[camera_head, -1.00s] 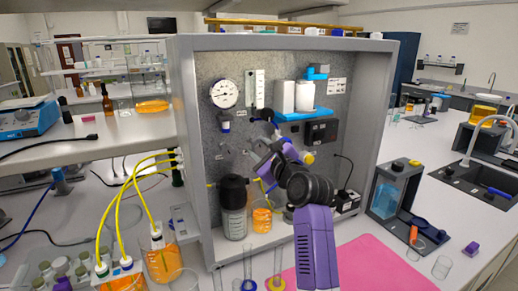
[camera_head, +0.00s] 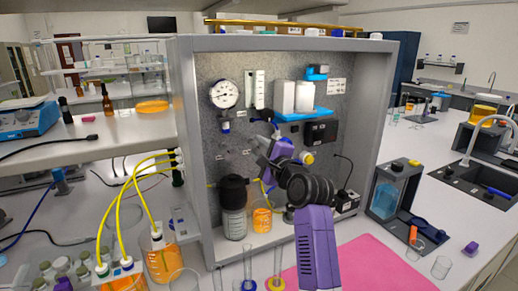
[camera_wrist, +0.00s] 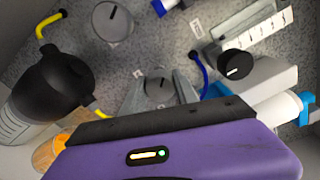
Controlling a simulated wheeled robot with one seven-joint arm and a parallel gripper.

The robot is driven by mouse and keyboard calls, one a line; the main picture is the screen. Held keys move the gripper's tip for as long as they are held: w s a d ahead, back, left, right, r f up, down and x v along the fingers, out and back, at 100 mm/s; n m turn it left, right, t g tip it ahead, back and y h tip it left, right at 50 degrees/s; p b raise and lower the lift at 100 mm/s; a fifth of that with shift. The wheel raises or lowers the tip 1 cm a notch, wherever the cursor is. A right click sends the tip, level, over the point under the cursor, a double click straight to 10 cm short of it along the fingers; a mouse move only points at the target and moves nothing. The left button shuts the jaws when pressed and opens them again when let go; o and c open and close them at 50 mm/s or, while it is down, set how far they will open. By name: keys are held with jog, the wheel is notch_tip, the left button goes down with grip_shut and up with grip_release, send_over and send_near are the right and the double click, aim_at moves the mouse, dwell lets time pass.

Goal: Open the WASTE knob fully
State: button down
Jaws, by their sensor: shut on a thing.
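I cannot read a WASTE label, so the name of this knob cannot be told from the picture. In the head view my gripper (camera_head: 264,150) reaches the panel (camera_head: 240,145) below the gauge, and it hides the held knob. A second grey knob (camera_wrist: 113,20) with a dark pointer is at the top left of the wrist view. A black knob (camera_wrist: 236,65) with a white mark is to the right.
A dark-capped bottle (camera_head: 233,210) and an orange-filled beaker (camera_head: 262,218) stand below my gripper, with the bottle close on the left in the wrist view. A gauge (camera_head: 224,94) and blue shelf (camera_head: 303,114) are above. The rig's side walls (camera_head: 190,150) bound the space.

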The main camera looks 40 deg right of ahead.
jog(key=n, duration=0.4)
jog(key=shift+f+n, duration=0.1)
jog(key=shift+n, duration=0.3)
jog(key=n, duration=0.3)
jog(key=shift+n+b, duration=0.3)
jog(key=shift+b, duration=0.1)
jog(key=n, duration=0.4)
jog(key=shift+n+b, duration=0.3)
jog(key=shift+b, duration=0.1)
jog(key=n+b, duration=0.1)
jog(key=n, duration=0.2)
jog(key=shift+n, duration=0.3)
jog(key=n+b, duration=0.1)
jog(key=n, duration=0.4)
jog(key=n+b, duration=0.2)
jog(key=n, duration=0.3)
jog(key=shift+n, duration=0.4)
jog(key=c, duration=0.9)
grip_release()
